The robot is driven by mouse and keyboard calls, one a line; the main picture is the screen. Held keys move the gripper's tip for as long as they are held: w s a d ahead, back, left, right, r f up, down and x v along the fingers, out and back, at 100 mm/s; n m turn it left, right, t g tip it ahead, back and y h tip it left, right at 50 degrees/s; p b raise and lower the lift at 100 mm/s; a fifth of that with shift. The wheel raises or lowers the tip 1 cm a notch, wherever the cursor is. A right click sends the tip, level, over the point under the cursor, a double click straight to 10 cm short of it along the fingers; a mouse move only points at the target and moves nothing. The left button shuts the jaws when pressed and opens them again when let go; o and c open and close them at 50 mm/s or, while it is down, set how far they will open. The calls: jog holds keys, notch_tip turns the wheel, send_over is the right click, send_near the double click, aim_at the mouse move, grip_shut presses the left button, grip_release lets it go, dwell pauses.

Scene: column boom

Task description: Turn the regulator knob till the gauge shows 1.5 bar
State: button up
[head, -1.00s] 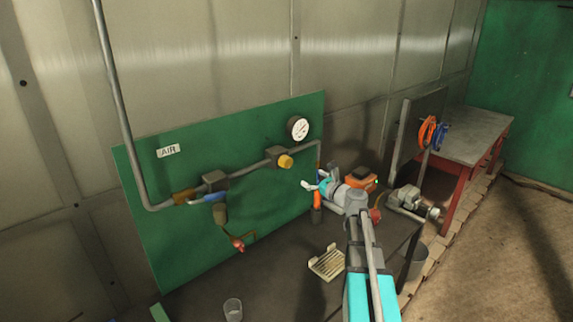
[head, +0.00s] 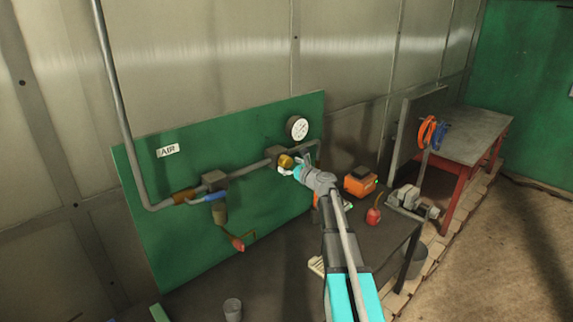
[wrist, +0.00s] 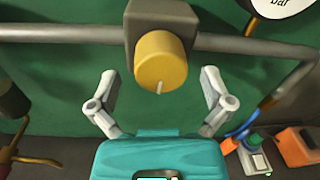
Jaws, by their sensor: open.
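The yellow regulator knob (head: 286,161) sits on a grey block on the pipe across the green panel. In the wrist view the knob (wrist: 162,62) is centred, with a pale mark low on its face. My gripper (head: 288,170) is at the knob in the head view. In the wrist view my gripper (wrist: 157,92) is open, with one finger on each side of and below the knob; I see no finger touching it. The round white gauge (head: 297,128) is above and right of the knob; its reading is too small to tell. Only its lower edge shows in the wrist view (wrist: 280,5).
The bench (head: 385,240) below holds an orange box (head: 361,181), a red can (head: 374,215), a vise (head: 412,202) and a cup (head: 232,309). A red table (head: 470,140) stands at the right.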

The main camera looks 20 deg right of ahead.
jog(key=shift+w+a, duration=0.2)
jog(key=shift+w, duration=0.45)
jog(key=c, duration=1.1)
jog(key=shift+c, duration=0.2)
